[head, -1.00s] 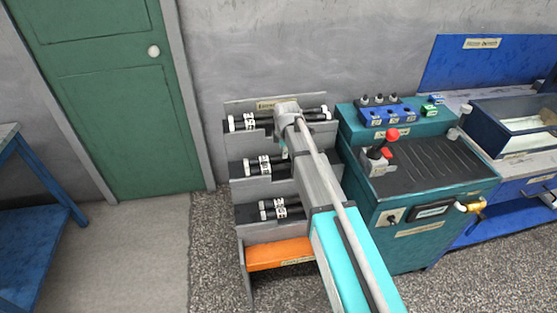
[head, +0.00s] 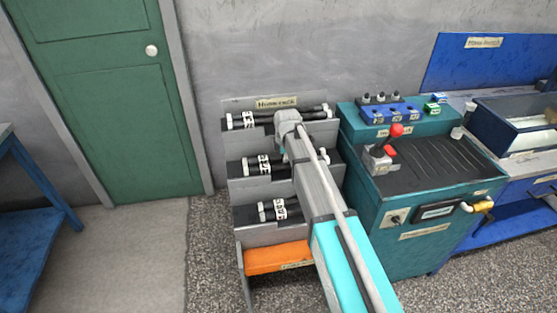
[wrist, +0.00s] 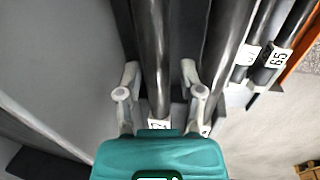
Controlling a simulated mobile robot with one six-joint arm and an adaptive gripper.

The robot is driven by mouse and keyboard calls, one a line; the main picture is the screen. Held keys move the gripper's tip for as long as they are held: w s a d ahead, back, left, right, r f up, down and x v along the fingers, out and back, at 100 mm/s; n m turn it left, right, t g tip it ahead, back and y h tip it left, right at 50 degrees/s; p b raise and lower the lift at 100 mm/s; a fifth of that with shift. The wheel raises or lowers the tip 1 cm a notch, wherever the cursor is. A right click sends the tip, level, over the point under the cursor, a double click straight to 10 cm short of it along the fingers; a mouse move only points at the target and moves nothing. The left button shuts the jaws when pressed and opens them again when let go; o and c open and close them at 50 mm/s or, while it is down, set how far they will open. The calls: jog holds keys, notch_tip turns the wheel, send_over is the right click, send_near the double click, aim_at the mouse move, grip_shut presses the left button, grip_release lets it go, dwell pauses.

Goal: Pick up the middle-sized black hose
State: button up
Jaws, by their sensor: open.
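A stepped grey hose rack (head: 235,187) holds black hoses with white labels on three tiers. The middle tier carries black hoses (head: 280,164), partly hidden behind my arm. In the wrist view my gripper (wrist: 159,72) is open, with one finger on each side of a black hose (wrist: 152,50), which seems to be on the middle tier. The hose runs between the fingers, and its white label is partly covered by the gripper body. I cannot tell whether the fingers touch it. In the head view the fingers are hidden.
Another black hose (wrist: 228,45) lies close to the right finger. Lower hoses with white labels (wrist: 280,57) are farther right. Longer hoses lie on the top tier and shorter hoses (head: 275,211) on the bottom tier. A teal control bench (head: 400,215) stands right of the rack.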

dwell(0.3)
jog(key=shift+s, duration=0.1)
grip_shut()
jog(key=shift+r, duration=0.2)
notch_tip(320, 180, up, 2)
jog(key=p, duration=0.2)
jog(key=shift+r+p, duration=0.1)
jog(key=shift+p, duration=0.2)
jog(key=s+r+p, duration=0.1)
jog(key=r+p, duration=0.1)
jog(key=s+d+r+p, duration=0.1)
jog(key=s+r+p, duration=0.2)
jog(key=r+p, duration=0.1)
jog(key=shift+s+d+r+p, duration=0.15)
jog(key=shift+s+r+p, duration=0.15)
jog(key=shift+r+p, duration=0.05)
jog(key=s+d+r+p, duration=0.2)
jog(key=s+r+p, duration=0.1)
jog(key=s, duration=0.5)
jog(key=shift+s+d+r+p, duration=0.2)
jog(key=shift+s+r+p, duration=0.15)
jog(key=shift+w+a, duration=0.1)
